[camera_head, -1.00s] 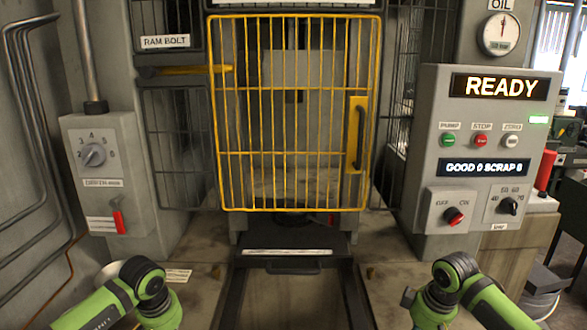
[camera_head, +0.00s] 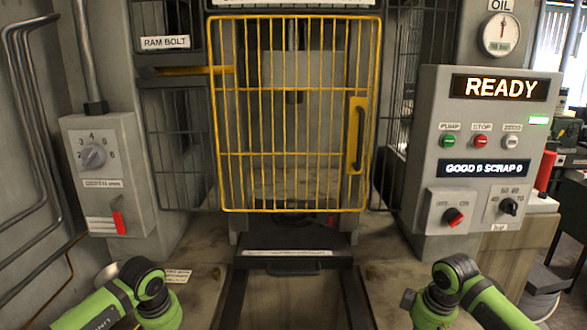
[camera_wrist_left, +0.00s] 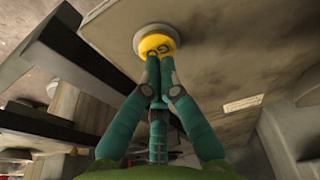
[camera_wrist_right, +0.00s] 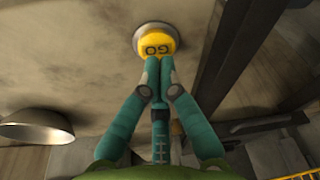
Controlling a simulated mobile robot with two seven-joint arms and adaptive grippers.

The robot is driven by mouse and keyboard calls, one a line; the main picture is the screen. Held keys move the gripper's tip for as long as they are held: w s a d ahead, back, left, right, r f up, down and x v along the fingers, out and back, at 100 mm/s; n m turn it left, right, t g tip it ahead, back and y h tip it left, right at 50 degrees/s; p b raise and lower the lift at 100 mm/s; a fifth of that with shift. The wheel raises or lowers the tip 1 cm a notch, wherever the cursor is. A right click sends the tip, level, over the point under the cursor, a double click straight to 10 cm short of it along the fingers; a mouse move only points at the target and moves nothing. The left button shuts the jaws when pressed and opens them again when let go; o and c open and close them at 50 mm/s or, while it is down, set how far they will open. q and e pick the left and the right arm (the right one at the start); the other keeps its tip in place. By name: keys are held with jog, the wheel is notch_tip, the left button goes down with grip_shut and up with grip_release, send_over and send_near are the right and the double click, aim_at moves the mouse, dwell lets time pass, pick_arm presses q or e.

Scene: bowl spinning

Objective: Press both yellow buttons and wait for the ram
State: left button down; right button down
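In the left wrist view a yellow button (camera_wrist_left: 157,45) sits in a round pale housing. My left gripper (camera_wrist_left: 160,62) is shut, with its fingertips at the button's lower edge, apparently touching it. In the right wrist view another yellow button (camera_wrist_right: 157,44), marked GO, sits in a similar housing. My right gripper (camera_wrist_right: 159,63) is shut, its fingertips against the lower edge of this button. Neither gripper holds anything. In the head view the fingers and buttons are not visible.
The control panel (camera_head: 425,110) at right shows READY (camera_head: 500,87), a lit green lamp and a good/scrap counter (camera_head: 482,168). A selector box (camera_head: 130,150) stands at left. A metal bowl-like object (camera_wrist_right: 40,125) shows in the right wrist view. An oil gauge (camera_head: 501,35) is at top right.

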jog(key=shift+f, duration=0.9)
jog(key=shift+r, duration=0.8)
pick_arm(q)
jog(key=shift+f, duration=0.75)
dwell(0.5)
jog(key=shift+r, duration=0.15)
pick_arm(e)
jog(key=shift+f, duration=0.1)
dwell(0.5)
